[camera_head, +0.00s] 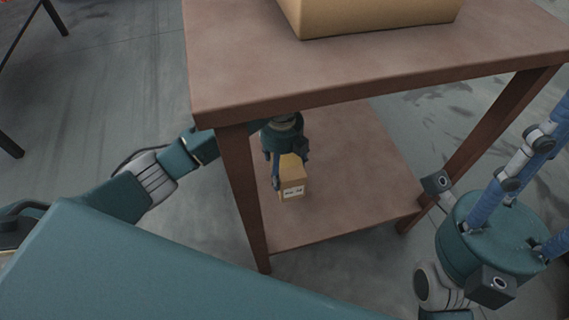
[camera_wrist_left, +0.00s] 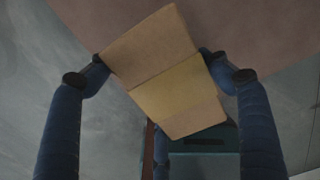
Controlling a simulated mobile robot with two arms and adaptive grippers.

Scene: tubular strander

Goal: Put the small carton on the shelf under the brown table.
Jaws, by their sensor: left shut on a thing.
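The small carton (camera_head: 292,178) is light brown with a white label on its side. My left gripper (camera_head: 288,168) is shut on it, under the tabletop of the brown table (camera_head: 330,72). The carton shows against the lower shelf (camera_head: 345,195); I cannot tell whether it touches the shelf. In the left wrist view the carton (camera_wrist_left: 165,75) sits between the two fingers of the left gripper (camera_wrist_left: 158,70).
A larger carton (camera_head: 370,15) stands on the tabletop. The table's legs (camera_head: 243,195) stand at the shelf's corners, near my left arm. The shelf is bare around the small carton. A dark-framed piece (camera_head: 22,25) stands at the far left.

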